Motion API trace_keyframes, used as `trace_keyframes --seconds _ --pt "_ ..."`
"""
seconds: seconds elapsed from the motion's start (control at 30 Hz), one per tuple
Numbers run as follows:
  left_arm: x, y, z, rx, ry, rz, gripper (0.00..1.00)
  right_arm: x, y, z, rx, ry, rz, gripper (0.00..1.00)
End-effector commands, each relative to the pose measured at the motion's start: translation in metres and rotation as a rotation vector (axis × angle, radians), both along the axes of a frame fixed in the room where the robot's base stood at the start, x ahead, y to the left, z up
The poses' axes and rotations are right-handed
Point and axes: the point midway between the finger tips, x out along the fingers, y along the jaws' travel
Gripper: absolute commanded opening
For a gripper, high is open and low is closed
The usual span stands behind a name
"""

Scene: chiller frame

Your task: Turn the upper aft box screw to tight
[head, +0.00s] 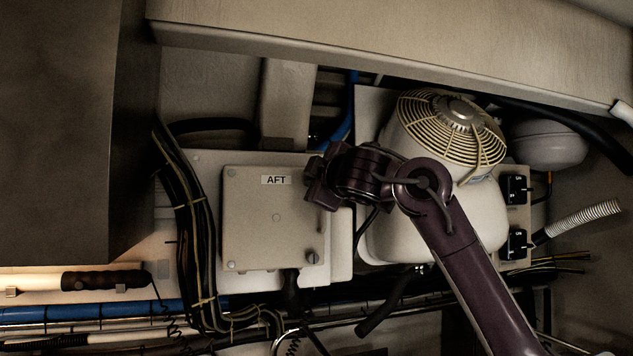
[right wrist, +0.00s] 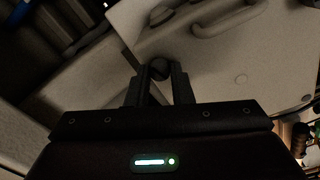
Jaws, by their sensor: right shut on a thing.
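The pale box marked AFT (head: 250,205) is mounted on the back panel. My right gripper (head: 312,187) is at the upper right corner of this box and hides that corner in the head view. In the right wrist view, my right gripper (right wrist: 160,82) is shut on a dark round screw head (right wrist: 160,67) at the box edge. The turn angle of this screw cannot be read. The lower box screw (head: 312,257), with a dark slot, shows at the lower right corner. My left gripper is not in view.
A fan-topped white unit (head: 455,110) stands right of the box, behind my right arm. A bundle of dark cables (head: 190,210) runs left of the box. Black switches (head: 515,190) sit further right. A beam (head: 400,50) crosses above, and pipes (head: 100,312) run below.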

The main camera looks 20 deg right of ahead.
Motion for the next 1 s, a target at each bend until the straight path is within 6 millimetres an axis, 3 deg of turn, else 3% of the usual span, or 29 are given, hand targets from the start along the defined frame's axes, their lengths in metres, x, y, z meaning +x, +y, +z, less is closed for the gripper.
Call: trace_keyframes --seconds 0.4,1.0 --pt "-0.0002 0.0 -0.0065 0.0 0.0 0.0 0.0 0.0011 0.0012 -0.0026 0.276 0.014 0.001 0.0" --pt "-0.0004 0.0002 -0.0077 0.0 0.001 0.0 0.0 0.0009 0.0005 -0.0015 0.359 0.015 -0.001 0.0"
